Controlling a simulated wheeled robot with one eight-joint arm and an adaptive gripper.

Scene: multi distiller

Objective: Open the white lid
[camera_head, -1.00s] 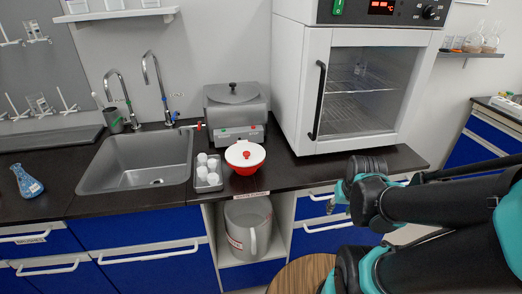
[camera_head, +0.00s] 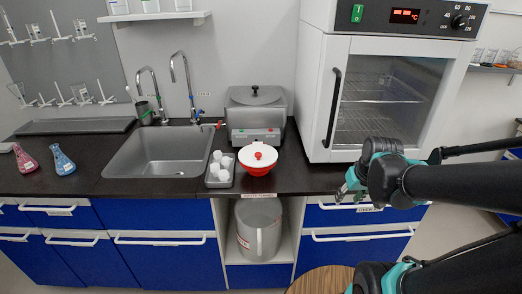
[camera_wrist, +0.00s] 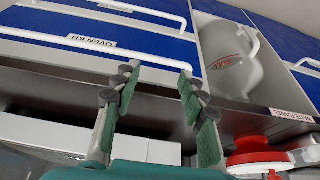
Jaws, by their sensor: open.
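The white lid (camera_head: 258,155) lies on a red bowl (camera_head: 258,170) on the dark counter, just in front of the grey lidded bath. It has a red knob in its middle. In the wrist view the red bowl (camera_wrist: 260,158) shows at the bottom right, partly cut off. My gripper (camera_head: 346,190) is to the right of the bowl, near the counter's front edge and below the oven. It is apart from the lid. In the wrist view my gripper (camera_wrist: 160,88) has its two fingers spread with nothing between them.
A tray of white cups (camera_head: 219,171) stands just left of the bowl. The grey bath (camera_head: 255,112) is behind it, and the white oven (camera_head: 314,90) to its right. The sink (camera_head: 152,150) and two flasks (camera_head: 62,160) are further left. Counter between bowl and oven is clear.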

